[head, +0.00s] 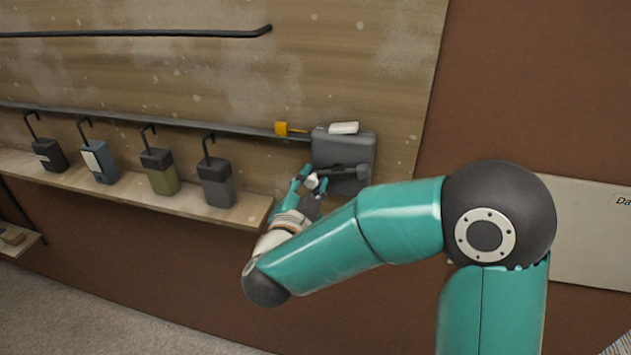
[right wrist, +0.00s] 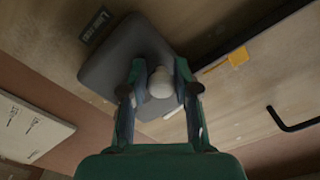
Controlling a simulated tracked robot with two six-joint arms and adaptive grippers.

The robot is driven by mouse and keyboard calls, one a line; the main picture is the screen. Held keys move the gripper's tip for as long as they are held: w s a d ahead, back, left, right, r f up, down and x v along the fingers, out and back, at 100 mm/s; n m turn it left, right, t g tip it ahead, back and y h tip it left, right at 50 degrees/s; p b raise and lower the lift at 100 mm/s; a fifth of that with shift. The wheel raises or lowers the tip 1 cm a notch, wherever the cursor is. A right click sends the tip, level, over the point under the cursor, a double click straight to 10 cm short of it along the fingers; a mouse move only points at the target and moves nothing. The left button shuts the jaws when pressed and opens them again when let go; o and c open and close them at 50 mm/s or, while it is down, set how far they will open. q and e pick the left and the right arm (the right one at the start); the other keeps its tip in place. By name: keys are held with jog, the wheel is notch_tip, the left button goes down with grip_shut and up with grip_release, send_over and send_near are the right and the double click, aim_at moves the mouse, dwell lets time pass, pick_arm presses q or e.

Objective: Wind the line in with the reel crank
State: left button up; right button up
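The dark grey reel box (head: 345,148) is on the wall at the end of the ledge. A dark crank arm (head: 350,171) crosses its front, with a pale round knob (right wrist: 161,82) at its end. A yellow tag (head: 281,128) sits left of the box with a short thin orange line beside it; the tag also shows in the right wrist view (right wrist: 238,56). My right gripper (head: 312,182) is at the knob, its fingers closed in on both sides of it (right wrist: 160,75). My left gripper is out of view.
Several dark hooked containers (head: 216,185) stand on a wooden shelf (head: 240,212) to the left. A dark rail (head: 200,122) runs behind them towards the box. A pale panel (head: 590,240) is on the brown wall at right.

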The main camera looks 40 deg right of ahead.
jog(key=o, duration=0.3)
jog(key=v, duration=1.2)
jog(key=shift+f, duration=0.1)
